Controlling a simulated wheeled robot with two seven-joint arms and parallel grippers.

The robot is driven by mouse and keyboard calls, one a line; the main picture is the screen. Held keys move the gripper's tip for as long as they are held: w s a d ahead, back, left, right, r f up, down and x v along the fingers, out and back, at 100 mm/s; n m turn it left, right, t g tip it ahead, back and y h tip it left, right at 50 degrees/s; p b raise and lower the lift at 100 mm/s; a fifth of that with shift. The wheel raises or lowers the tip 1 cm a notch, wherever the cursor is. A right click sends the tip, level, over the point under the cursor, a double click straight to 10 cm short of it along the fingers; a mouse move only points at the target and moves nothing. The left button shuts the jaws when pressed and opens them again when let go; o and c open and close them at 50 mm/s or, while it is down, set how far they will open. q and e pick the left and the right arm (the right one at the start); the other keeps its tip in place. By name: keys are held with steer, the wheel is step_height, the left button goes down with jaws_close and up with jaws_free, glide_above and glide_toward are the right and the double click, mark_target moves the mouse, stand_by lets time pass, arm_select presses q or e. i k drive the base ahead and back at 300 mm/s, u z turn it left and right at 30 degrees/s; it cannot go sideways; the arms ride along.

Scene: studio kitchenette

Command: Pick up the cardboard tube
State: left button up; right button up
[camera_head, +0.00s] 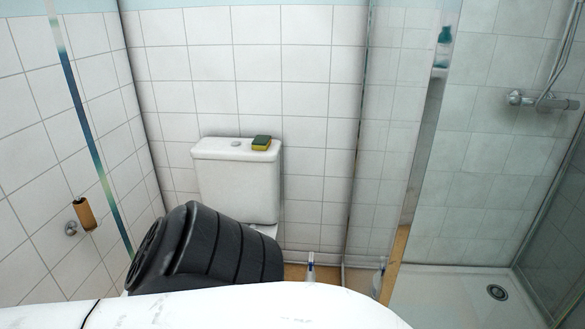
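A brown cardboard tube (84,213) is on a small metal holder (71,228) on the tiled wall at the left. It hangs close to upright, slightly tilted, with a dark end at its top. Nothing touches it apart from the holder. Neither of my grippers shows in the head view, so I cannot see whether they are open or shut.
A large black ribbed container-like object (225,245) leans in front of the toilet (238,185). A yellow-green sponge (262,143) lies on the cistern. A glass shower panel (385,150) and shower tray (450,300) are at right. A white curved surface fills the bottom.

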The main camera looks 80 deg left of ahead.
mark_target(87, 218)
steer(key=u, duration=3.9)
